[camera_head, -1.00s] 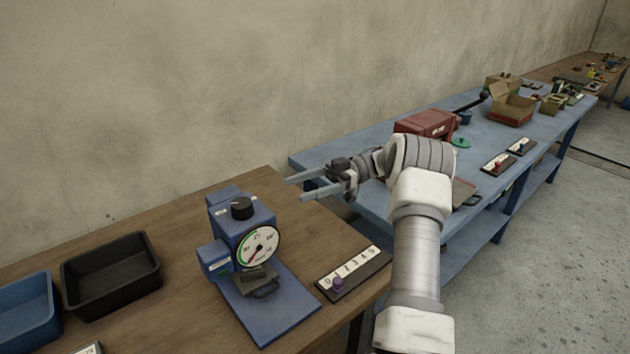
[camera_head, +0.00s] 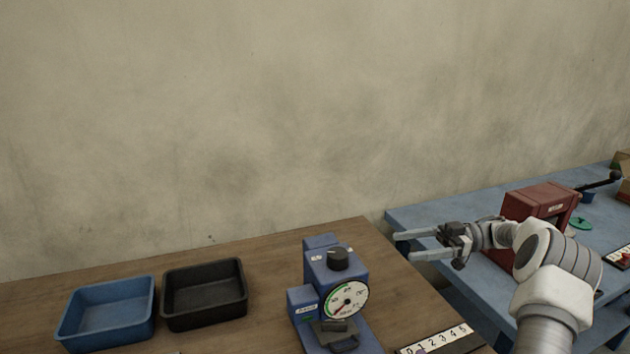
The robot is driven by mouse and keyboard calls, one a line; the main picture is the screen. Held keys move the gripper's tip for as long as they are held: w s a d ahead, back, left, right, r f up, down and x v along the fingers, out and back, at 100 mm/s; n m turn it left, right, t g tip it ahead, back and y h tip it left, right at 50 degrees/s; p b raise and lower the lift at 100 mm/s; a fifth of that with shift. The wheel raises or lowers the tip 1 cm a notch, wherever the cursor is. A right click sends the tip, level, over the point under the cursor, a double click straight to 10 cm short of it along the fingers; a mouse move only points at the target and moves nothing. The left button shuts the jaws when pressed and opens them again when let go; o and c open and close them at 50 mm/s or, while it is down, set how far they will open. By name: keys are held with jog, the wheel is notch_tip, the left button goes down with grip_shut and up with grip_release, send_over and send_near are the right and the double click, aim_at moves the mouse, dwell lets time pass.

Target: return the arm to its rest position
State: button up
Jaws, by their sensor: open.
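My gripper (camera_head: 412,243) is open and empty, its two pale fingers pointing left. In the picture it sits over the gap between the brown table (camera_head: 270,262) and the blue bench (camera_head: 415,214). My arm (camera_head: 560,270) reaches up from the lower right and bends left at the wrist. No object is between the fingers.
On the brown table stand a blue gauge device (camera_head: 325,265), a black tray (camera_head: 205,316) and a blue tray (camera_head: 108,335). A numbered strip (camera_head: 440,340) lies at the table's right edge. A red machine (camera_head: 540,203) stands on the blue bench. A bare wall is behind.

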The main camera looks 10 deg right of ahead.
jog(key=w+a+r+m+t+h+p, duration=0.1)
jog(key=w+a+r+t+h, duration=0.1)
jog(key=w+a+r+t, duration=0.45)
jog(key=w+a+r+m+t+h, duration=0.2)
jog(key=w+a+r+t, duration=0.15)
jog(key=w+r, duration=0.45)
notch_tip(320, 180, up, 13)
jog(key=s+a+m+t+h+p, duration=0.1)
jog(key=s+m+t+h, duration=0.1)
jog(key=m+t+h, duration=0.6)
jog(key=s+d+f+m+g+h, duration=0.2)
jog(key=s+m+g+h, duration=0.3)
jog(key=s+h, duration=0.75)
jog(key=s+a+f+g+y, duration=0.2)
jog(key=s+a+f, duration=0.1)
jog(key=s, duration=0.6)
jog(key=s+a+f+m+g+y+p, duration=0.1)
jog(key=s+a+f+g+y, duration=0.1)
jog(key=s+f, duration=0.4)
jog(key=s+a+f+g+y, duration=0.2)
jog(key=s+a+f+g, duration=0.1)
jog(key=s, duration=0.9)
jog(key=shift+s+a+f, duration=0.3)
jog(key=shift+s+f, duration=0.05)
jog(key=shift+f, duration=0.5)
